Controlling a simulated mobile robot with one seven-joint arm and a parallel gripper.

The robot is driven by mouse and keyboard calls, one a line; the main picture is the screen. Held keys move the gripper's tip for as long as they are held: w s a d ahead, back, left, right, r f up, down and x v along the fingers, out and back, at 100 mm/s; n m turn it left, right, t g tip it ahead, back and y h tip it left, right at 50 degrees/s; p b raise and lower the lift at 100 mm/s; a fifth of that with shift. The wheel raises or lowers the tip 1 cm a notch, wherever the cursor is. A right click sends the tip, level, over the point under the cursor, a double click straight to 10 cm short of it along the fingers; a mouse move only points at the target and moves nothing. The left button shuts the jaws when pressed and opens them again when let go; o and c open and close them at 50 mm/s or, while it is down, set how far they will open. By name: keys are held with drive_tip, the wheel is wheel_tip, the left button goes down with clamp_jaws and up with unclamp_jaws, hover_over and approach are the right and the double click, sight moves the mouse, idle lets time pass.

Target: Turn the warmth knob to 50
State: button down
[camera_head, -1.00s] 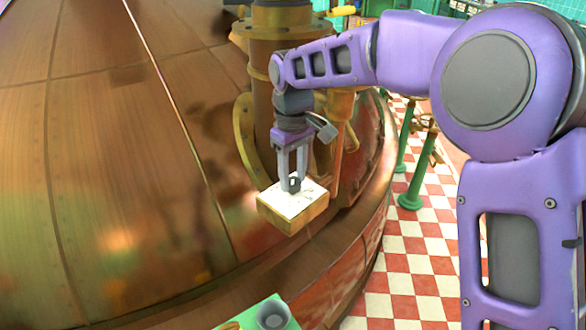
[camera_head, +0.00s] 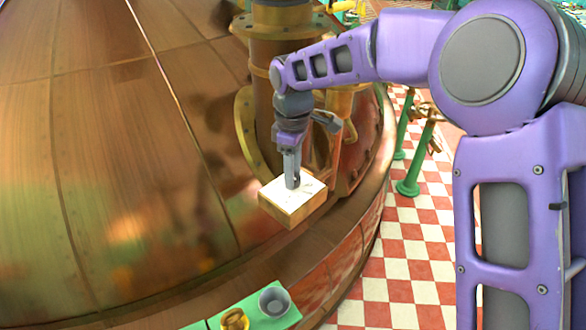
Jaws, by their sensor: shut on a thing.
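The warmth knob sits on a small box with a white top face and wooden sides (camera_head: 293,208), in front of the copper kettle. My gripper (camera_head: 292,184) points down onto the middle of the white face, with its fingers shut on the warmth knob. The fingers hide nearly all of the knob, and I see them edge-on. Faint marks show on the white face around the fingers, but they are too small to read, so I cannot tell the knob's setting.
The large copper kettle (camera_head: 110,150) fills the left, with a brass-flanged pipe (camera_head: 262,70) behind my gripper. A green ledge (camera_head: 250,312) at the bottom holds a grey cup (camera_head: 274,301) and a brass item (camera_head: 235,319). Green posts (camera_head: 410,187) stand on the checkered floor at right.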

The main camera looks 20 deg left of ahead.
drive_tip(key=shift+c, duration=1.9)
unclamp_jaws()
wheel_tip(320, 180, up, 18)
drive_tip(key=p, duration=0.2)
drive_tip(key=shift+f, duration=0.25)
